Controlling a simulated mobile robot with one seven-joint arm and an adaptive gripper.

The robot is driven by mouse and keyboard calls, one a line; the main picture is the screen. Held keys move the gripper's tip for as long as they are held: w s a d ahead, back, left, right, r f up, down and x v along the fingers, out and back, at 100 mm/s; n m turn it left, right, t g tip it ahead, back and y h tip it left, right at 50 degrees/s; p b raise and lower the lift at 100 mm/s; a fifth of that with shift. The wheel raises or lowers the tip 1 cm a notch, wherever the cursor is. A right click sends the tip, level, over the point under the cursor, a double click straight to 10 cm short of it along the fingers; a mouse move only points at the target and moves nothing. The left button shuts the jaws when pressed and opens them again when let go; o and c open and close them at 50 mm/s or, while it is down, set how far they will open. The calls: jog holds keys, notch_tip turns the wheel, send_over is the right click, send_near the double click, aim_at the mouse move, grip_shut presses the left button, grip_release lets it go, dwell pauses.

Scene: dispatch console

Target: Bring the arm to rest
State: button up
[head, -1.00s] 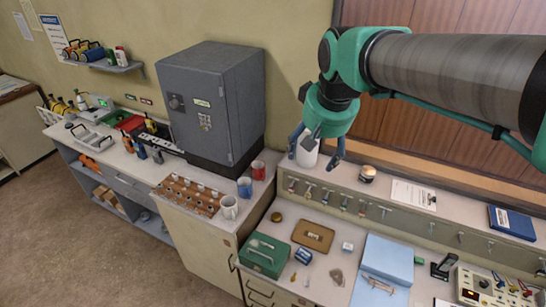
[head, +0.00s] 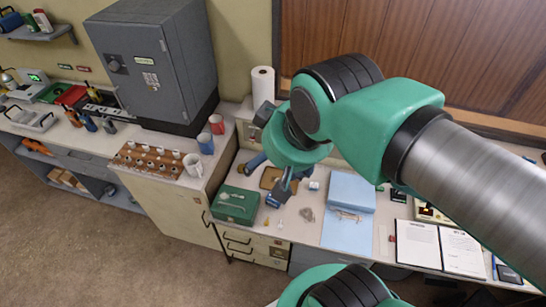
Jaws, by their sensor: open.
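My gripper (head: 268,180) is in the head view, at the end of my green and grey arm. It points down, with its blue fingers apart and nothing seen between them. It shows in front of the desk (head: 296,232), to the right of a green cash box (head: 237,204), and partly hides a brown tray (head: 270,178). Its height above the desk is hard to tell. My arm comes in from the right and hides part of the wall ledge behind.
A grey safe (head: 150,62) stands at the back left. A paper roll (head: 263,86) stands behind my gripper. A blue folder (head: 347,209) and an open binder (head: 438,245) lie to the right. Open floor (head: 90,250) is at lower left.

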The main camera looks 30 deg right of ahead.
jog(key=shift+f, duration=0.1)
notch_tip(320, 180, down, 18)
jog(key=b, duration=1.8)
